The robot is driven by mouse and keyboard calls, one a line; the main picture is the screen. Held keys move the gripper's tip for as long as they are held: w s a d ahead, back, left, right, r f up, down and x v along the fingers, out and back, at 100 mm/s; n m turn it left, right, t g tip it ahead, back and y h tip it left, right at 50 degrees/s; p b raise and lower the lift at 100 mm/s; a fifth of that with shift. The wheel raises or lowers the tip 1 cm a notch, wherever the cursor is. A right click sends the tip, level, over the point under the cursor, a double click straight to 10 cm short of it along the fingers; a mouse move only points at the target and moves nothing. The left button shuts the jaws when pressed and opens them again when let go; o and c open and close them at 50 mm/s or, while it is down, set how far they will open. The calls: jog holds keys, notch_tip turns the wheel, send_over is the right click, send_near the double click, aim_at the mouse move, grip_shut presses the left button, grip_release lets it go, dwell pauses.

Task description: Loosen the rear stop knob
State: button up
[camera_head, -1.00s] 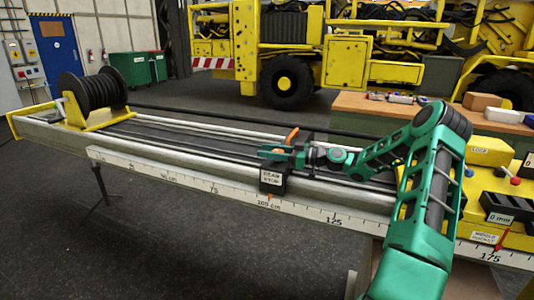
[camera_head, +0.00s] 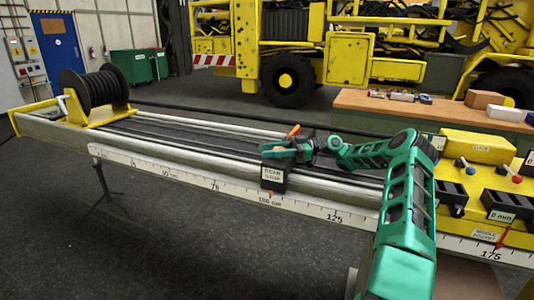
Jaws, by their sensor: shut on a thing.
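The rear stop is a black block (camera_head: 272,178) with a white label that seems to read "REAR STOP". It sits on the boom rail (camera_head: 200,171) close to the 100 cm mark. An orange knob or lever (camera_head: 294,131) shows just above and behind it, tilted up to the right. My green gripper (camera_head: 282,149) is at the top of the block, shut on the orange knob as far as I can see. The fingers hide the lower part of the knob and its contact.
A black cable reel (camera_head: 92,91) stands on the rail's far left end. A yellow unit (camera_head: 478,148) with knobs and a "0 mm" label is at the right. A wooden-topped bench (camera_head: 400,106) stands behind. The rail left of the stop is clear.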

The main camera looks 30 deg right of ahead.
jog(key=shift+w+d, duration=0.1)
jog(key=o, duration=1)
jog(key=shift+o, duration=0.2)
jog(key=shift+v, duration=3.85)
